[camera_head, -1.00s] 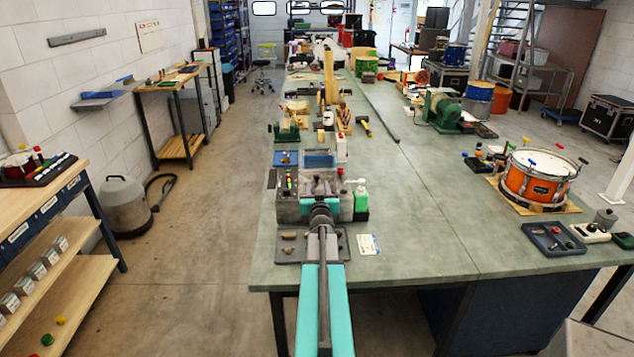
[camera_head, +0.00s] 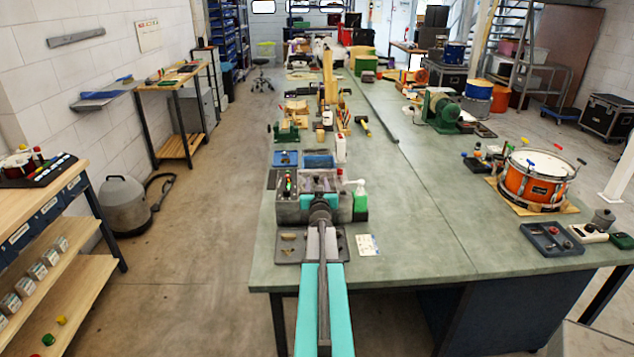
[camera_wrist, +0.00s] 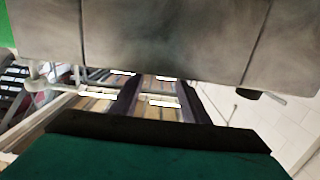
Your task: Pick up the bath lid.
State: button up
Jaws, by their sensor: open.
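A grey box-shaped unit (camera_head: 290,207), which looks like the bath, stands near the front left of the long bench in the head view. Small coloured parts and fittings show on and around its top. I cannot pick out a separate lid there, as my arm covers part of the unit. My gripper (camera_head: 320,210) is at the unit's near side in the head view; its fingertips are too small to make out. In the wrist view a plain grey surface with two seams (camera_wrist: 160,40) fills the top, close to the camera. I cannot tell whether it is the lid. Nothing is seen held.
A green bottle (camera_head: 360,203) stands just right of the unit. A dark tray (camera_head: 290,250) with small parts and a white card (camera_head: 367,245) lie in front. A blue tray (camera_head: 319,159) is behind. Bench top (camera_head: 420,215) is clear to the right.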

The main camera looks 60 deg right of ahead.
aim_at(317, 179)
jog(key=shift+p+x, duration=0.4)
jog(key=shift+x, duration=1.1)
jog(key=shift+r, duration=0.1)
grip_shut()
jog(key=shift+r, duration=0.1)
jog(key=shift+r, duration=1.8)
jog(key=b+v, duration=0.1)
jog(key=v, duration=1.5)
jog(key=shift+a+r, duration=0.1)
jog(key=shift+r, duration=0.05)
